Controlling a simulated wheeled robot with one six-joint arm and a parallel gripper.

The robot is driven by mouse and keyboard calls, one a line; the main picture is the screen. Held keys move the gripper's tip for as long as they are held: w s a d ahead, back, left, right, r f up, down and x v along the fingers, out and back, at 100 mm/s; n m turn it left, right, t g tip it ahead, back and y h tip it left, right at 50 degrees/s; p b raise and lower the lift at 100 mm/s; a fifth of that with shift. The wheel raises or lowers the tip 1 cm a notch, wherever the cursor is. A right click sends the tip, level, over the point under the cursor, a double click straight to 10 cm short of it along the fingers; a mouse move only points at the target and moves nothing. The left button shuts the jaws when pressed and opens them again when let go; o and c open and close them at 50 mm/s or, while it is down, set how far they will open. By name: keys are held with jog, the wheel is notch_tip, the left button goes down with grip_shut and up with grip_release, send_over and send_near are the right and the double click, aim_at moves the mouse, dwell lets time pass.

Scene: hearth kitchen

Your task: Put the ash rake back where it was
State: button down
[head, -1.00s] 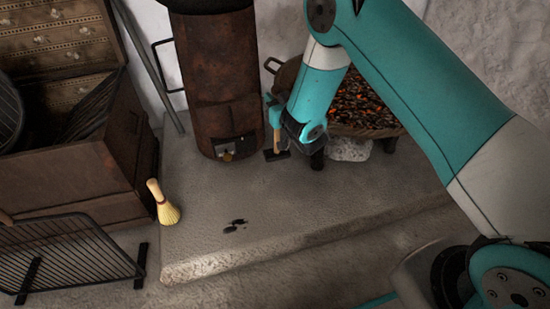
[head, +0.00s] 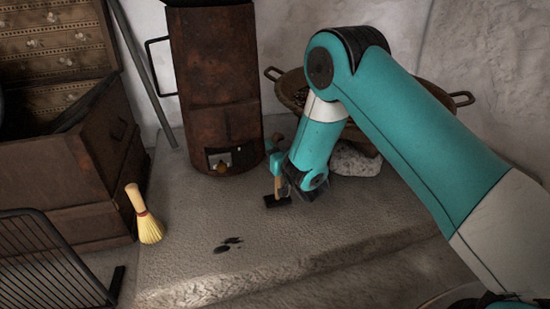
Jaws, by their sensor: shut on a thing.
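The ash rake has a pale wooden handle and a flat black head (head: 278,201). My gripper (head: 279,180) is shut on the handle, and the rake hangs head down, roughly upright. Its head is over the pale stone hearth, in front and to the right of the rusty stove (head: 215,100). I cannot tell whether the head touches the stone. The fingers are small and partly hidden by my teal wrist.
Dark bits (head: 228,245) lie on the hearth. A handled pan (head: 290,92) and a pale stone (head: 355,160) are partly behind my arm. The front hearth is mostly clear.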

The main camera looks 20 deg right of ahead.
jog(key=shift+f, duration=0.45)
jog(key=c, duration=1)
grip_release()
jog(key=shift+r, duration=0.1)
jog(key=shift+c, duration=0.2)
jog(key=shift+r, duration=0.1)
